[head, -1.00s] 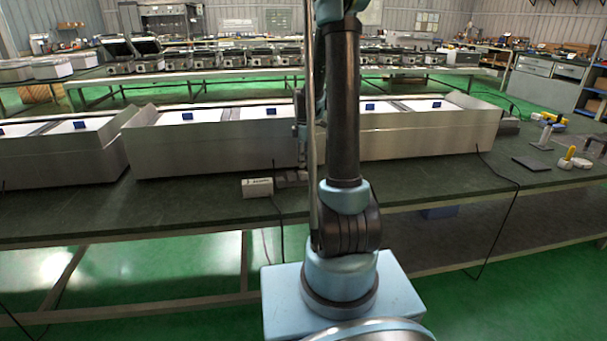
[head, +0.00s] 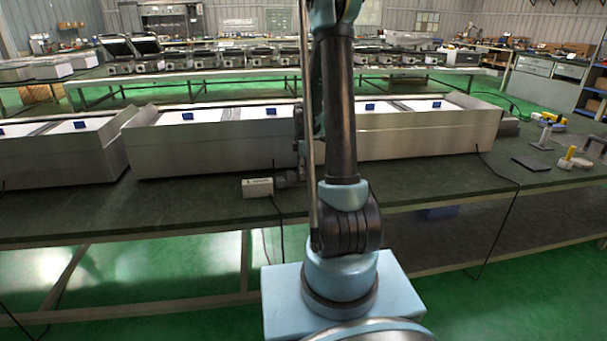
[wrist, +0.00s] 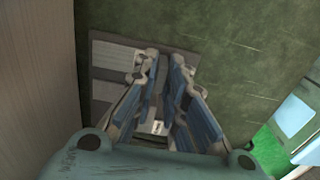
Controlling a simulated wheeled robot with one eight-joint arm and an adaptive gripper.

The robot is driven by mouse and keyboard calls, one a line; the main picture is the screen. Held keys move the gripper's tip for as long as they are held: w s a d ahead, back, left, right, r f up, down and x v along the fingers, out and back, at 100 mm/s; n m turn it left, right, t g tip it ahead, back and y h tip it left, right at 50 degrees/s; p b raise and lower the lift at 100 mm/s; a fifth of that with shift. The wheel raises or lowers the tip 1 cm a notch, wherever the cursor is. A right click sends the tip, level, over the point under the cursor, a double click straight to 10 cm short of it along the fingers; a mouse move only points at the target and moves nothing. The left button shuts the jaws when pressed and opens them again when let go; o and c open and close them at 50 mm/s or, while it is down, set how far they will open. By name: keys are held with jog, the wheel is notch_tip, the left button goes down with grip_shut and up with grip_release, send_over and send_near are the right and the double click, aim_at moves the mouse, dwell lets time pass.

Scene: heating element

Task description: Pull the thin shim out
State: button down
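In the wrist view my gripper (wrist: 164,60) points down with its two blue-sided fingers a little apart. A gap shows between the tips, and I see nothing held in it. Below and around the fingers is a flat grey metal piece with seams (wrist: 107,58), lying on the dark green bench top. I cannot make out a separate thin shim; the fingers hide part of the grey piece. In the head view a small dark grey piece (head: 283,180) lies on the bench in front of the long metal casing, partly behind my arm. My gripper is mostly hidden there.
The long metal casing (head: 215,151) stands close behind the work spot; its wall (wrist: 38,80) fills the left of the wrist view. Tools (head: 567,160) lie far right. Bench top between is clear.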

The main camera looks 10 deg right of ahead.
jog(key=shift+s, duration=2.45)
jog(key=c, duration=1.7)
grip_release()
jog(key=shift+r, duration=0.1)
notch_tip(320, 180, up, 12)
jog(key=shift+w+f, duration=0.1)
jog(key=shift+f, duration=0.05)
